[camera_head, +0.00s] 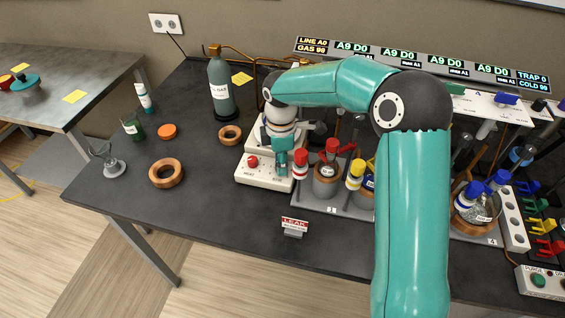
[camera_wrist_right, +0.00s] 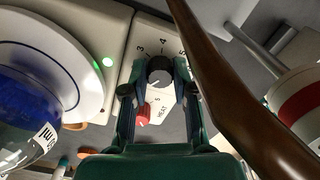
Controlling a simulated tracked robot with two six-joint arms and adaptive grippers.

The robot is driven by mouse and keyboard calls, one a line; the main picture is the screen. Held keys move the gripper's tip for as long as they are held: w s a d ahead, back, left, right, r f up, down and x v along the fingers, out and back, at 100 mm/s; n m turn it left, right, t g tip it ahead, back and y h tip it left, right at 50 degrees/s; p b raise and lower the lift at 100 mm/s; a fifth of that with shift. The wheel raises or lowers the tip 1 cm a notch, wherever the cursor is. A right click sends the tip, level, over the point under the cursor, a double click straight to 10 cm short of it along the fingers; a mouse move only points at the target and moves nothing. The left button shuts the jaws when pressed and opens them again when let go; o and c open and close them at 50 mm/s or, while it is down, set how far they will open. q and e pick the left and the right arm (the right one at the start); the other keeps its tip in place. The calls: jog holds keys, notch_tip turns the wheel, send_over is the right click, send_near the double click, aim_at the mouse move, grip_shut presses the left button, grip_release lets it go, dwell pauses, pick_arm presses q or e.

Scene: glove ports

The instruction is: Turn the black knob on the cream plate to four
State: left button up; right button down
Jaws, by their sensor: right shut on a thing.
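The cream plate (camera_head: 262,180) is a hot plate standing at the left of the apparatus on the dark bench. Its front carries a red knob (camera_head: 252,162) and a black knob, which the gripper hides in the head view. In the right wrist view the black knob (camera_wrist_right: 158,72) sits between my fingers, with printed numbers 3 and 4 above it. A pale mark shows low on the knob; its exact setting is hard to read. The red knob (camera_wrist_right: 143,115) is just below. My right gripper (camera_head: 283,170) points down and is shut on the black knob. My left gripper is out of view.
A flask (camera_wrist_right: 25,125) stands close left in the wrist view. Red-capped (camera_head: 301,160) and yellow-capped (camera_head: 355,172) parts stand right of the plate. A green bottle (camera_head: 221,85) is behind. A leak sign (camera_head: 294,225) stands in front.

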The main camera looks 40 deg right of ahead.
jog(key=shift+w+r+m, duration=0.1)
jog(key=shift+w+m, duration=0.05)
jog(key=shift+m, duration=0.95)
jog(key=c, duration=0.9)
grip_release()
jog(key=shift+a, duration=0.1)
notch_tip(320, 180, up, 12)
